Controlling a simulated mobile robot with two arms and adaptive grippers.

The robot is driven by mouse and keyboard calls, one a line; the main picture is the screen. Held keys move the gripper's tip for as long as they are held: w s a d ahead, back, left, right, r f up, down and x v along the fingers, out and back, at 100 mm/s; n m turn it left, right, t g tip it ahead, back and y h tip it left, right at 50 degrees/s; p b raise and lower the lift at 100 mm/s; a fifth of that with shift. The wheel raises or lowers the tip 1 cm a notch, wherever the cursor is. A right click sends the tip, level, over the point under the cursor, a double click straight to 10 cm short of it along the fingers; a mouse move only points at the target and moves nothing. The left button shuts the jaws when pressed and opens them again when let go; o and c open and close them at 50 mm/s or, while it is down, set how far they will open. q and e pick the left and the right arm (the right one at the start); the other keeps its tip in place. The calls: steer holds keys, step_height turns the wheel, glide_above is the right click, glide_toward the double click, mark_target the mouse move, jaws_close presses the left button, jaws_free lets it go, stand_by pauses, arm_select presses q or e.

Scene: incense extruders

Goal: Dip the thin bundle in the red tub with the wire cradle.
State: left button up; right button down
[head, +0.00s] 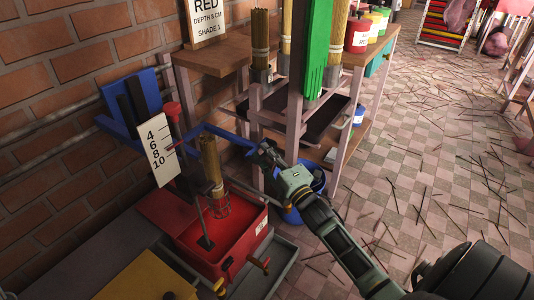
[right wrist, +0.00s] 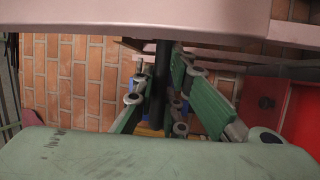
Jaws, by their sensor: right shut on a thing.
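The red tub (head: 247,238) stands at lower centre of the head view, with red liquid inside. A thin tan bundle (head: 211,160) stands upright in the red wire cradle (head: 219,207) over the tub; I cannot tell whether its lower end touches the liquid. A blue lever (head: 215,132) runs from the blue wall bracket (head: 117,110) to my right gripper (head: 260,153). That gripper is shut on the lever's end, seemingly a dark grip (right wrist: 162,85) between the fingers in the right wrist view. A white depth scale (head: 160,148) reads 4 to 10. My left gripper is out of view.
A wooden rack (head: 222,59) behind holds thicker bundles, a green bundle (head: 318,45) and paint cans (head: 358,33). A sign (head: 207,15) reads RED, a depth in cm, SHADE 1. A blue bucket (head: 312,180) stands by the gripper. Sticks litter the tiled floor.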

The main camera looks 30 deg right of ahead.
steer(key=shift+r, duration=0.15)
steer(key=c, duration=1.8)
jaws_free()
steer(key=shift+o, duration=0.2)
steer(key=shift+s+f, duration=0.3)
steer(key=shift+s, duration=0.1)
steer(key=s+f, duration=0.1)
steer(key=s, duration=1)
steer(key=shift+f, duration=0.4)
